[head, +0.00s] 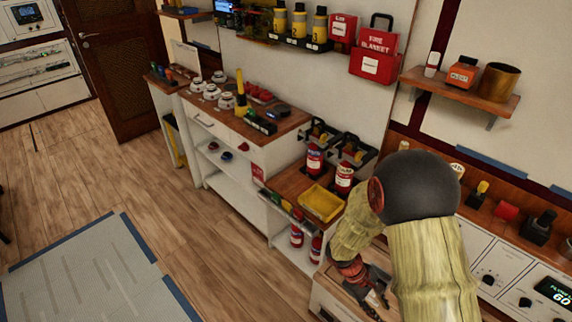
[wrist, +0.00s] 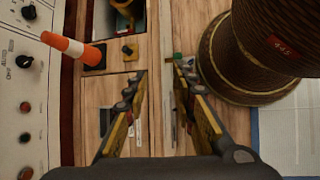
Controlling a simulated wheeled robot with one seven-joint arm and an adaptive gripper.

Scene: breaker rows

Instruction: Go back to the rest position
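My gripper (wrist: 158,78) is in the wrist view with its two dark and yellow fingers spread apart. Nothing sits between the fingertips; behind them is a wooden surface (wrist: 156,102) with panel seams. In the head view my gripper (head: 374,297) is small and low, below my bent arm, over the wooden top in front of the panel. My arm hides part of that area. An orange and white striped handle (wrist: 72,46) on a black base is left of the fingers in the wrist view.
A control panel (head: 500,262) with knobs is right of my arm. A yellow tray (head: 320,204) and red extinguishers (head: 344,177) are just left of it. A shelf (head: 460,95) is above. Open wooden floor (head: 185,232) lies at the left.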

